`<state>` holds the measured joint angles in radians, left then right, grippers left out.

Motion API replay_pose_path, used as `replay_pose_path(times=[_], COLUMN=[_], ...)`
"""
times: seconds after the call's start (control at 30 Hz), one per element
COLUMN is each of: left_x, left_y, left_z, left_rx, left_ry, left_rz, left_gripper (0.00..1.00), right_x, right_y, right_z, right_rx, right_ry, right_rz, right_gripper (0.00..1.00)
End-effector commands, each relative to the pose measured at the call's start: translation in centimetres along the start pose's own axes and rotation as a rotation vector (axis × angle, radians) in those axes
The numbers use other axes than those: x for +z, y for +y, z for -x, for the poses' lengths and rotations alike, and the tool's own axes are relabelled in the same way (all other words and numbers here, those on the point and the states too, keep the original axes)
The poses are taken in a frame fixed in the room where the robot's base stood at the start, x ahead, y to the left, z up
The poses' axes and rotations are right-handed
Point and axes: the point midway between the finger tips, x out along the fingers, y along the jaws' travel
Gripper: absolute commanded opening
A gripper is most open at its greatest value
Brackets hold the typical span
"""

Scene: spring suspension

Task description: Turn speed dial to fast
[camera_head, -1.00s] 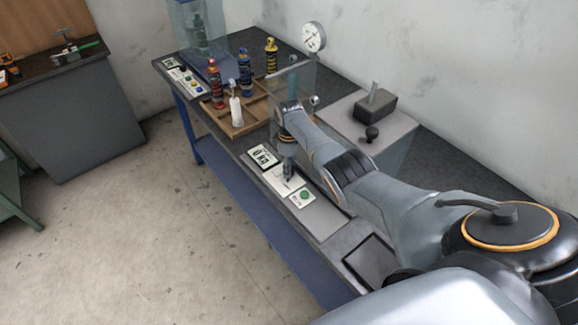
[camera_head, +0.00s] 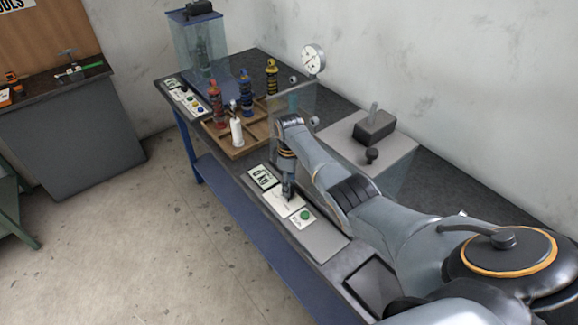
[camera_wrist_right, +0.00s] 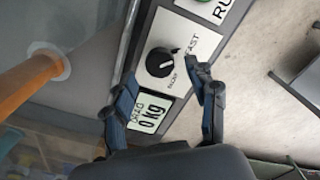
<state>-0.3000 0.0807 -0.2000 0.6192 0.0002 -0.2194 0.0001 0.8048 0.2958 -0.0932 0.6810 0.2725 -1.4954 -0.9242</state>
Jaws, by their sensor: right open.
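The black speed dial (camera_wrist_right: 159,62) sits on a white plate (camera_wrist_right: 190,45) in the right wrist view. The word FAST is printed near its upper right, and another small label lies below right. A small dark mark shows between the dial and FAST; I cannot tell surely which way the dial points. My right gripper (camera_wrist_right: 161,72) is open, its two fingers apart on either side of the dial's lower edge, with no clear contact. In the head view my right gripper (camera_head: 288,190) points down over the dial's plate (camera_head: 283,204) and hides the dial.
A drag display (camera_wrist_right: 149,110) reading 0 kg is beside the dial plate. A green button (camera_head: 305,214) is on its other side. A wooden tray (camera_head: 236,153) with dampers, a gauge (camera_head: 313,58) and a clear-sided box (camera_head: 371,143) stand nearby on the bench.

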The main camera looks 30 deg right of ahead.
Motion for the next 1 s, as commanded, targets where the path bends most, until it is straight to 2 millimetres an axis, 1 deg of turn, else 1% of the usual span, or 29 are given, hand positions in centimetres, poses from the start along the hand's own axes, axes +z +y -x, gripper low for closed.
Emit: replay_pose_path(times=[0.03,0.2,0.3,0.4,0.5,0.6,1.0], left_x=[0.0,0.0,0.0,0.0,0.0,0.0,-0.1], left_y=[0.0,0.1,0.1,0.1,0.1,0.1,0.1], left_z=[0.0,0.0,0.0,0.0,0.0,0.0,0.0], left_rx=[0.000,0.001,0.001,0.001,0.001,0.001,0.001], left_ry=[0.000,0.000,0.000,0.000,0.000,0.000,0.000], left_rz=[0.000,0.000,0.000,0.000,0.000,0.000,0.000], left_gripper=[0.40,0.40,0.40,0.40,0.40,0.40,0.40], right_x=[0.0,0.0,0.0,0.0,0.0,0.0,0.0], right_y=[0.1,0.2,0.1,0.1,0.1,0.1,0.1], right_z=[1.1,4.9,6.8,8.2,9.1,9.6,9.7], right_rx=[0.004,0.006,0.004,0.003,0.002,0.002,0.001], right_ry=[0.002,0.003,0.003,0.002,0.000,0.001,0.001], right_rz=[0.000,0.000,0.000,-0.001,-0.002,-0.002,-0.001], right_gripper=[0.58,0.58,0.58,0.58,0.58,0.58,0.58])
